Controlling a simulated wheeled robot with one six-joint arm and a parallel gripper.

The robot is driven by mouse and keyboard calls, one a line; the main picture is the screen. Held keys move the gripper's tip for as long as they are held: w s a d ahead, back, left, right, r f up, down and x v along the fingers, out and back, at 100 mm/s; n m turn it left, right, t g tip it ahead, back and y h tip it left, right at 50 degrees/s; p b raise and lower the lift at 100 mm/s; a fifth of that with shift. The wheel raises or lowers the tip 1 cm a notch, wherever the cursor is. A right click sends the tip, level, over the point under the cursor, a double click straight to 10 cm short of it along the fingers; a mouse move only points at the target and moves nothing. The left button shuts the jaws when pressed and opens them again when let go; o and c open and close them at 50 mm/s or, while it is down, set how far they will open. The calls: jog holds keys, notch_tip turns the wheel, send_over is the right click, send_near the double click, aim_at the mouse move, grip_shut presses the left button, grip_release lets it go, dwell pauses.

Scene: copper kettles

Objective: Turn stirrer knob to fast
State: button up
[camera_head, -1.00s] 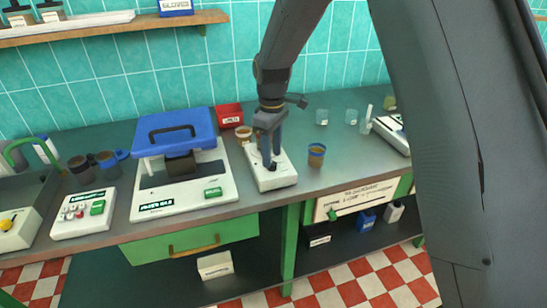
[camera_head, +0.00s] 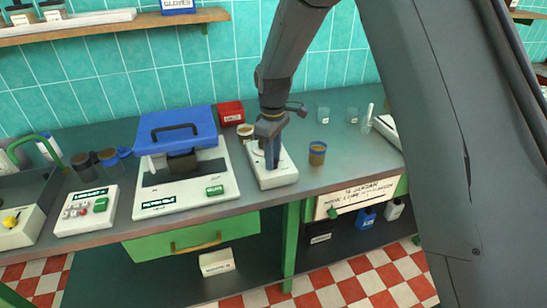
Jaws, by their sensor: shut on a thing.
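The stirrer (camera_head: 280,178) is a white box-shaped unit on the grey-green bench, right of the blue-lidded machine. My gripper (camera_head: 271,163) reaches down from above onto the stirrer's top, toward its front left part. Its fingers are shut on the stirrer knob, which they hide almost wholly. The knob's pointer and any slow or fast marks cannot be read from here.
The blue-lidded white machine (camera_head: 165,203) stands close on the left. A red box (camera_head: 230,113) and a small jar are behind. A brown and blue cup (camera_head: 317,153) stands close on the right; clear beakers (camera_head: 323,115) are farther back.

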jog(key=m, duration=0.6)
jog(key=shift+w+r, duration=0.1)
jog(key=m, duration=1.1)
jog(key=shift+m, duration=0.4)
jog(key=m, duration=0.6)
jog(key=shift+w+p, duration=0.1)
jog(key=shift+p, duration=0.25)
jog(key=shift+r, duration=0.1)
jog(key=o, duration=0.8)
jog(key=shift+o, duration=1.2)
